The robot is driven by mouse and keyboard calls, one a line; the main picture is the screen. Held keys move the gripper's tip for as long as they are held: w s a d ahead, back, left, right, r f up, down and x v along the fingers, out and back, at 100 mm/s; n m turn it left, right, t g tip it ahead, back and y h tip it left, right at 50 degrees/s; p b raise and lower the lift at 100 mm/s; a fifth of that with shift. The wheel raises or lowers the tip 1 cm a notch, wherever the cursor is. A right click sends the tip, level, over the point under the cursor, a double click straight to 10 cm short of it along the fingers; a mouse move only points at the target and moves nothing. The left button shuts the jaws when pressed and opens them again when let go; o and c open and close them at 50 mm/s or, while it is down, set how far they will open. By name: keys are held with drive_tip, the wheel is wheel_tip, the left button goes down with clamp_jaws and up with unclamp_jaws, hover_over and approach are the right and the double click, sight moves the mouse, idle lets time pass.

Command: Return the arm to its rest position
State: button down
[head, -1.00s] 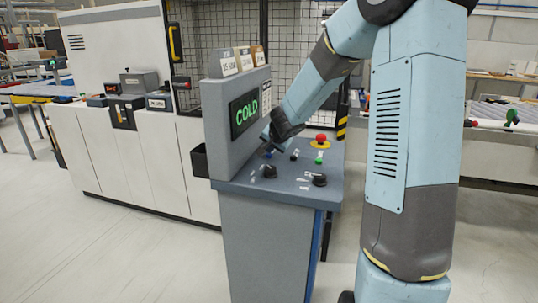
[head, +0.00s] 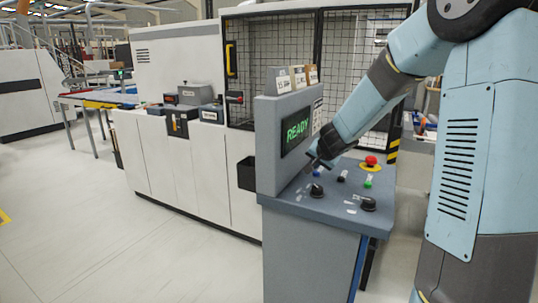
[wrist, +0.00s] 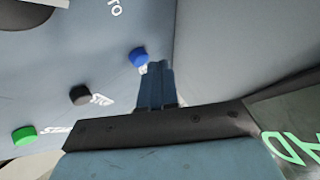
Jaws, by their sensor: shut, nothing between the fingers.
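My gripper (head: 316,163) is at the end of my blue arm, close above the control console (head: 312,262), near the foot of its upright screen panel. In the wrist view my gripper (wrist: 157,66) shows its fingers together with nothing between them. The fingertips are near a blue button (wrist: 139,56); I cannot tell whether they touch it. A black button (wrist: 80,95) and a green button (wrist: 24,134) lie to its left. The console screen (head: 297,130) reads READY in green letters.
The console also carries a red emergency stop (head: 371,160) and black knobs (head: 368,204). A white machine (head: 150,160) with a mesh cage (head: 270,50) stands behind. Open floor (head: 110,250) lies at the left.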

drive_tip(key=s+a+r+n+g+y, duration=0.1)
drive_tip(key=s+a+r+n, duration=0.3)
drive_tip(key=s, duration=0.5)
drive_tip(key=s+a+r+n+g, duration=0.1)
drive_tip(key=s+a+r+n, duration=0.1)
drive_tip(key=s+r, duration=0.55)
drive_tip(key=s+d+h, duration=0.1)
drive_tip(key=s+d, duration=0.2)
drive_tip(key=s, duration=0.8)
drive_tip(key=s+d+n+g+h, duration=0.1)
drive_tip(key=s+d, duration=0.2)
drive_tip(key=s, duration=0.8)
drive_tip(key=shift+s+d+g, duration=0.25)
drive_tip(key=shift+s+g, duration=0.05)
